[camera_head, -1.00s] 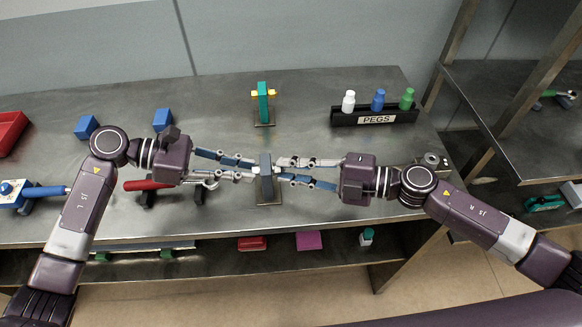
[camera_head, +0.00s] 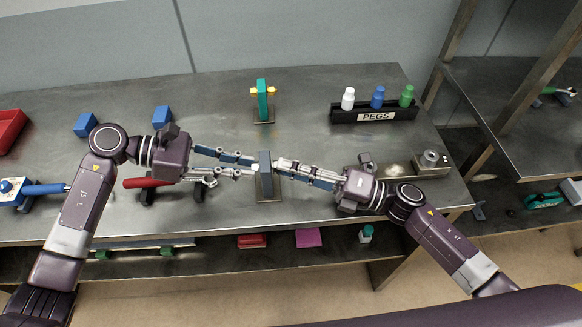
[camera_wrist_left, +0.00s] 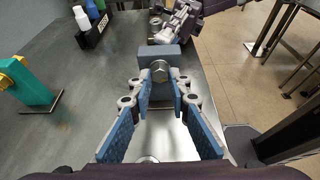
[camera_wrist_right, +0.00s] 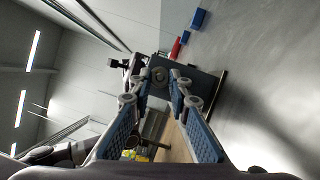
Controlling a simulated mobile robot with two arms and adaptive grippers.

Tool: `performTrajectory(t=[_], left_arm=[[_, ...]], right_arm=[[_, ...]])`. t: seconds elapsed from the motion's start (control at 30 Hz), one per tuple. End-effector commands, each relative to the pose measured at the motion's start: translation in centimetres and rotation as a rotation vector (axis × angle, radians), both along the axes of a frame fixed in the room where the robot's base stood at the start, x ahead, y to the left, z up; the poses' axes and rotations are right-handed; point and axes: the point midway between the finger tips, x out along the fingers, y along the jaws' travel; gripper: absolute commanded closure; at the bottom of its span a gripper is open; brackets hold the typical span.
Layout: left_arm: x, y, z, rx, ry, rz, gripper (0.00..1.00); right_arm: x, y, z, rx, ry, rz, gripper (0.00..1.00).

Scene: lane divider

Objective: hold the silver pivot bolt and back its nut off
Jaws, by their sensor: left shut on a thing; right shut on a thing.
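A grey-blue upright block (camera_head: 265,163) stands on a flat base plate near the front middle of the bench; it also shows in the left wrist view (camera_wrist_left: 150,50). The silver pivot bolt's round end (camera_wrist_left: 160,70) projects from its left side, between my left fingertips. My left gripper (camera_head: 254,165) is shut on it. On the block's right side the nut (camera_wrist_right: 160,75) sits between my right fingertips. My right gripper (camera_head: 279,168) is shut on the nut; the fingertips partly hide it. The bolt's shaft inside the block is hidden.
Behind stands a teal post (camera_head: 263,101) with yellow ends. A black PEGS rack (camera_head: 375,115) holds white, blue and green pegs. A red-handled tool (camera_head: 148,183) lies on supports left of the block, below my left gripper. Blue blocks (camera_head: 162,116) stand behind my left arm.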

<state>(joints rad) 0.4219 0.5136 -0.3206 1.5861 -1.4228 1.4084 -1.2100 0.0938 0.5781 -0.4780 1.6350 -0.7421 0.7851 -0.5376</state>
Motion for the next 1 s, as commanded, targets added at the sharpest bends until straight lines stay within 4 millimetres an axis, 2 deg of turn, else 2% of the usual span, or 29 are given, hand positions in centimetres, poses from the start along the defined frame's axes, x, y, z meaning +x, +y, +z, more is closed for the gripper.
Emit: performTrajectory(t=[0.5,0.53,0.7,1.0], left_arm=[[-0.11,-0.37,0.22,-0.008,-0.001,-0.005,1.00],[-0.11,-0.37,0.22,-0.008,-0.001,-0.005,1.00],[-0.12,-0.34,0.21,-0.008,-0.001,-0.005,1.00],[-0.04,-0.19,0.18,-0.006,-0.001,-0.002,1.00]], right_arm=[[-0.36,0.47,0.07,0.004,-0.022,0.011,1.00],[-0.37,0.47,0.07,0.004,-0.022,0.011,0.82],[-0.25,0.32,0.02,0.002,-0.021,0.007,0.65],[-0.21,-0.08,-0.08,0.000,-0.020,0.003,0.65]])
